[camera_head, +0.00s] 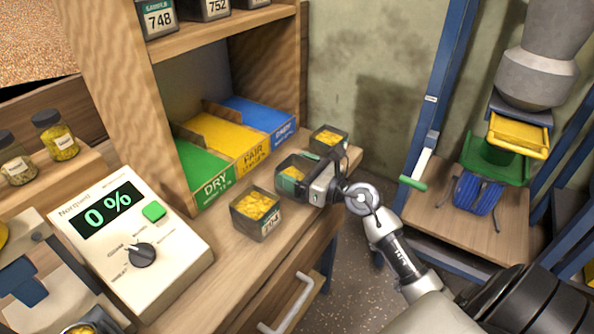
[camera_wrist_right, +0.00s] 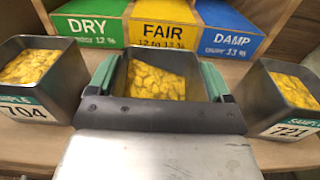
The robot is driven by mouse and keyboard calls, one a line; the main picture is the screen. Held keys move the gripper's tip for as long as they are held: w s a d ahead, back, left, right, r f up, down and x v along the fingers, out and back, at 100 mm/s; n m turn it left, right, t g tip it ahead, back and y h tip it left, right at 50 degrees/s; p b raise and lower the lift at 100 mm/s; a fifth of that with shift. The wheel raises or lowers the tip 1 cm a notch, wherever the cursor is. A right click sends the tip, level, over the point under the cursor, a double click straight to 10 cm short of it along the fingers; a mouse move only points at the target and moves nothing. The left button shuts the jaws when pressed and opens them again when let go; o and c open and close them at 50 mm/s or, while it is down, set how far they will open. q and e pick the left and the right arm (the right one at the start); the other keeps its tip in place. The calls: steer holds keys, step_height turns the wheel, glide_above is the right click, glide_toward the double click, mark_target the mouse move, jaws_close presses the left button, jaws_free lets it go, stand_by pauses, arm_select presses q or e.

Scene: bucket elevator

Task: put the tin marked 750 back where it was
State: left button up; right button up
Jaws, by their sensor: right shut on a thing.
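My right gripper (camera_head: 300,176) is shut on an open square metal tin of yellow grain (camera_wrist_right: 157,78), between the two neighbouring tins at the bench. The number on this held tin is hidden, so I cannot tell whether it is 750. I cannot tell whether its base touches the bench. The tin marked 704 (camera_wrist_right: 52,82) is on its left and the tin marked 721 (camera_wrist_right: 285,92) on its right. On the upper shelf (camera_head: 225,32) stand the tin marked 748 (camera_head: 158,18), the tin marked 752 (camera_head: 215,8) and a third cut off by the frame. My left gripper is not in view.
The DRY (camera_head: 207,174), FAIR (camera_head: 232,140) and DAMP (camera_head: 268,117) trays stand behind the tins. A meter reading 0 % (camera_head: 132,240) stands on the left, with glass jars (camera_head: 55,135) beyond. The bucket elevator (camera_head: 480,150) is at the right. A drawer handle (camera_head: 290,308) sticks out in front.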

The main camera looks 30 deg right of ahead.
steer(key=o, duration=0.9)
steer(key=shift+o, duration=0.3)
